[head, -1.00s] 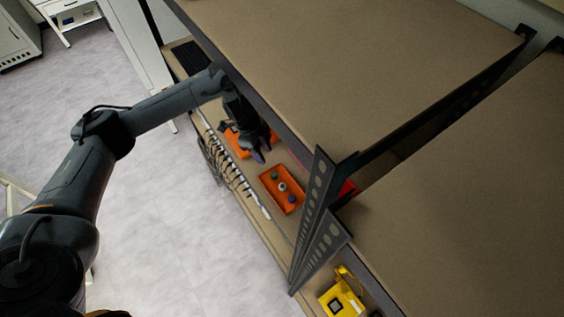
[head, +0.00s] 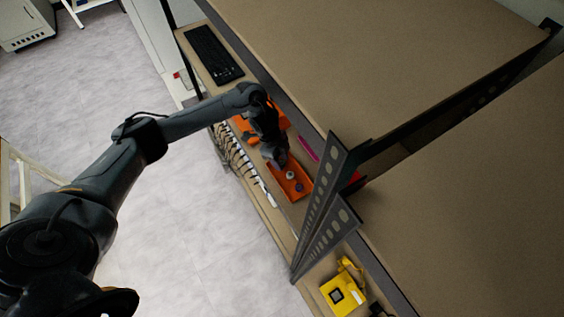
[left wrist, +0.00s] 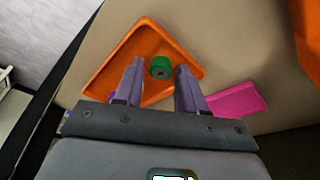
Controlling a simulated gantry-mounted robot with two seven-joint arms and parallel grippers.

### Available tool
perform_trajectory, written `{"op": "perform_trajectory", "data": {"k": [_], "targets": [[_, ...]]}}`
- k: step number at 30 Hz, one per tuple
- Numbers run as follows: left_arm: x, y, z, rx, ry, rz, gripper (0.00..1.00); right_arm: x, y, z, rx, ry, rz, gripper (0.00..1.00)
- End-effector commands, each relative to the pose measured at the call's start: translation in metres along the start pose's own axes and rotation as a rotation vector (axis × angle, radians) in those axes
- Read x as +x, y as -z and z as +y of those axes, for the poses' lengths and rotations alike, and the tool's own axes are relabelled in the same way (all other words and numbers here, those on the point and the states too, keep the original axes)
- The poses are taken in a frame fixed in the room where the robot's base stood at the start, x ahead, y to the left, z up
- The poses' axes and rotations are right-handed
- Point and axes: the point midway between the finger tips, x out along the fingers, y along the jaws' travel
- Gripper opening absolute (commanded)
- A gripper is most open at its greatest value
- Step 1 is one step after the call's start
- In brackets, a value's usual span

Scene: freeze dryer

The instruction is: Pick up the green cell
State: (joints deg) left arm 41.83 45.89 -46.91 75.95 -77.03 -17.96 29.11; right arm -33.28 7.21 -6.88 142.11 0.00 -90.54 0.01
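In the head view, the left gripper (head: 280,161) is over the far end of the orange tray (head: 288,191) and hides the green cell. A white cell (head: 290,175) and a purple cell (head: 299,187) show in the tray. My right gripper is not in view.
A pink object (head: 308,148) is beside the tray. A perforated metal bracket (head: 330,190) and the upper shelf (head: 390,60) are close on the right.

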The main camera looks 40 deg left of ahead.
Motion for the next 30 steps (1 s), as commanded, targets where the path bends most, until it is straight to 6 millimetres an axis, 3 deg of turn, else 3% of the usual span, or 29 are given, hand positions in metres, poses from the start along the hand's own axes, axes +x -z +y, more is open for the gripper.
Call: {"op": "perform_trajectory", "data": {"k": [7,15,30], "targets": [[0.002,0.0,0.0,0.001,0.001,0.0,0.4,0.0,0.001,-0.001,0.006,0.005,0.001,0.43],[0.001,0.0,0.0,0.001,0.0,0.0,0.0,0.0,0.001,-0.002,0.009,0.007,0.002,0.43],[-0.009,0.003,-0.001,0.002,0.002,0.002,0.0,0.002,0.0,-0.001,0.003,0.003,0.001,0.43]]}}
